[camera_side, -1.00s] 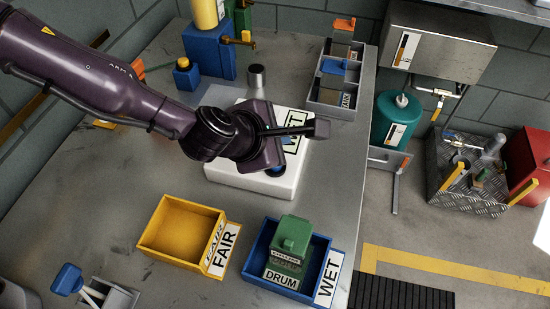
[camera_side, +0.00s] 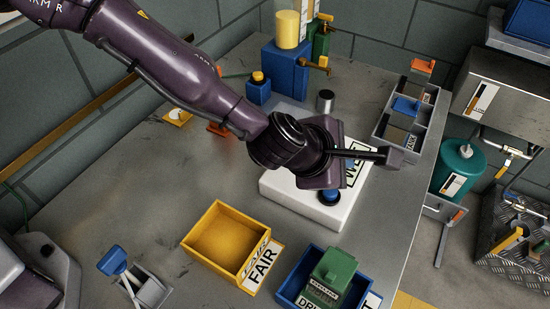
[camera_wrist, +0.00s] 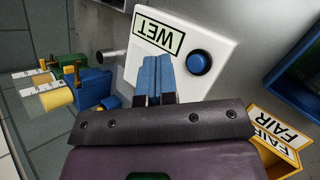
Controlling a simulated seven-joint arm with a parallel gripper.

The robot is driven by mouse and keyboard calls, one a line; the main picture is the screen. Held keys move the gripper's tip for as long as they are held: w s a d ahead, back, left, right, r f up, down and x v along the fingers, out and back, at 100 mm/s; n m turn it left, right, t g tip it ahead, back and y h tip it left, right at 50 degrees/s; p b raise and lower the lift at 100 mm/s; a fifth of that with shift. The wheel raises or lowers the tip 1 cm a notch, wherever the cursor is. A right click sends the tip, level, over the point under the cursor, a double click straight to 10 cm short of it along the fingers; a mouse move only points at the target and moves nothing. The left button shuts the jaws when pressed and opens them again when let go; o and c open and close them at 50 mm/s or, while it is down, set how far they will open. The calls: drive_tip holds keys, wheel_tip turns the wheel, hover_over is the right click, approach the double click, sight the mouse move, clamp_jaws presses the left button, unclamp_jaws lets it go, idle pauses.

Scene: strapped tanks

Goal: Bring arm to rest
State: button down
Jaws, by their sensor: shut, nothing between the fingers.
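My gripper (camera_wrist: 154,80) shows two blue fingers pressed together, with nothing between them. It hangs over the white box labelled WET (camera_wrist: 215,30), which has a round blue button (camera_wrist: 199,62). In the side view my wrist hides part of this box (camera_side: 290,192), while the blue button (camera_side: 330,196) shows just below the wrist. The fingers are mostly hidden there. In the wrist view the fingertips lie beside the button, apart from it in the picture; their height above the box is hard to judge.
An empty yellow FAIR bin (camera_side: 214,260) and a blue WET bin (camera_side: 292,287) holding a green DRUM block (camera_side: 335,270) stand in front. A blue block with a yellow tank (camera_side: 287,30), a grey cylinder (camera_side: 325,100) and a divided tray (camera_side: 378,125) stand behind. The left tabletop has free room.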

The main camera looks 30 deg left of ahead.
drive_tip(key=s+d+f+m+g+h, duration=0.1)
drive_tip(key=s+d+m+g+h, duration=0.1)
drive_tip(key=s+m, duration=0.3)
drive_tip(key=s+a+r+m+g+h, duration=0.1)
drive_tip(key=s+a+r+m+g, duration=0.4)
drive_tip(key=m, duration=0.6)
drive_tip(key=s+a+r+m+t+y, duration=0.1)
drive_tip(key=s+a+r, duration=0.4)
drive_tip(key=a, duration=0.6)
drive_tip(key=s+a+r+m+t+y, duration=0.1)
drive_tip(key=s+a+r+m+y, duration=0.2)
drive_tip(key=a, duration=0.9)
drive_tip(key=s+a+r+m+t+y, duration=0.2)
drive_tip(key=s+a+r, duration=0.4)
drive_tip(key=a+r, duration=0.3)
drive_tip(key=a, duration=0.3)
drive_tip(key=shift+s+r+y, duration=0.15)
drive_tip(key=shift+s+y, duration=0.25)
